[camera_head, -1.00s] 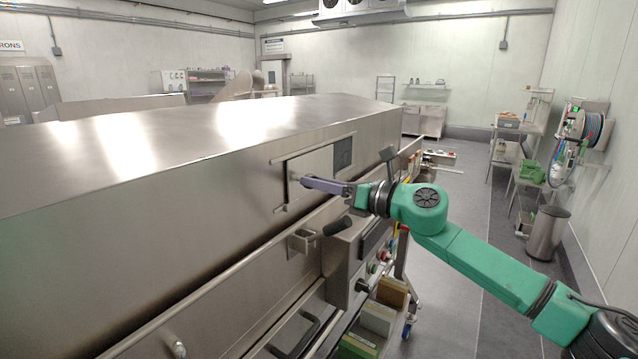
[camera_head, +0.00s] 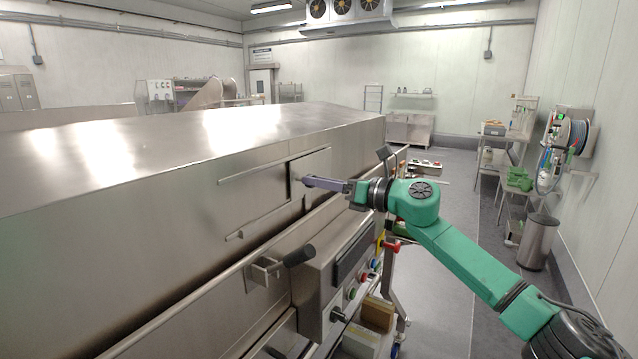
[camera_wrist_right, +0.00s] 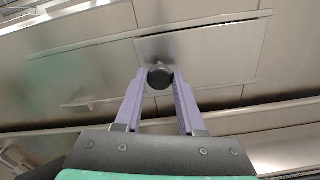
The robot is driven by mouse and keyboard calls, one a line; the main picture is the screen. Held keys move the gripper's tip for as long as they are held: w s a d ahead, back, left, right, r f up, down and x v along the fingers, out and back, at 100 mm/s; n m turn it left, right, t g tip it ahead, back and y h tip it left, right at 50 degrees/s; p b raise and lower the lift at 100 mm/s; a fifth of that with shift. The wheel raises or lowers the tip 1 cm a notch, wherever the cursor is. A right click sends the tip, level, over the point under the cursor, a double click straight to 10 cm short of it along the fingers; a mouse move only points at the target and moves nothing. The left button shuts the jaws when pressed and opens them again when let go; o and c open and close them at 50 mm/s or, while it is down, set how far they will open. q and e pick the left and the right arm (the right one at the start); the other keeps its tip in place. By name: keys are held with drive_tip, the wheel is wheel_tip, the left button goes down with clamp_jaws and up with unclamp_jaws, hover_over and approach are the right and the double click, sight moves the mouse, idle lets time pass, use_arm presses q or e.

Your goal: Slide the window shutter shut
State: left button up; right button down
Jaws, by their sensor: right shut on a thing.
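The window shutter (camera_head: 317,164) is a flat steel panel on the side of the long steel tunnel housing. It sits at the right end of its two rails (camera_head: 262,169), and no dark opening shows beside it in the head view. The shutter also shows in the wrist view (camera_wrist_right: 215,52). My right gripper (camera_head: 306,182) reaches in from the right, with its purple fingers shut on the shutter's dark round knob (camera_wrist_right: 160,77). The knob is mostly hidden by the fingers in the head view. My left gripper is not in view.
A bracket with a black handle (camera_head: 299,255) sticks out below the shutter. A control box (camera_head: 335,275) with coloured buttons stands beneath it. A second black-tipped lever (camera_head: 385,152) stands behind my wrist.

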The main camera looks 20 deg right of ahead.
drive_tip(key=shift+d+r, duration=0.15)
drive_tip(key=shift+r, duration=0.1)
drive_tip(key=c, duration=0.5)
unclamp_jaws()
drive_tip(key=shift+w+d, duration=0.1)
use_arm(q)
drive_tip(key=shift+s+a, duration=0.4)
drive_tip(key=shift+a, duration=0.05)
use_arm(e)
drive_tip(key=shift+w+f, duration=0.1)
drive_tip(key=shift+f, duration=0.15)
use_arm(q)
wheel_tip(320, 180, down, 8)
drive_tip(key=b, duration=0.8)
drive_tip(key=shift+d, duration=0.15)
use_arm(e)
drive_tip(key=v, duration=1.4)
drive_tip(key=shift+s+d, duration=0.2)
drive_tip(key=shift+s, duration=0.05)
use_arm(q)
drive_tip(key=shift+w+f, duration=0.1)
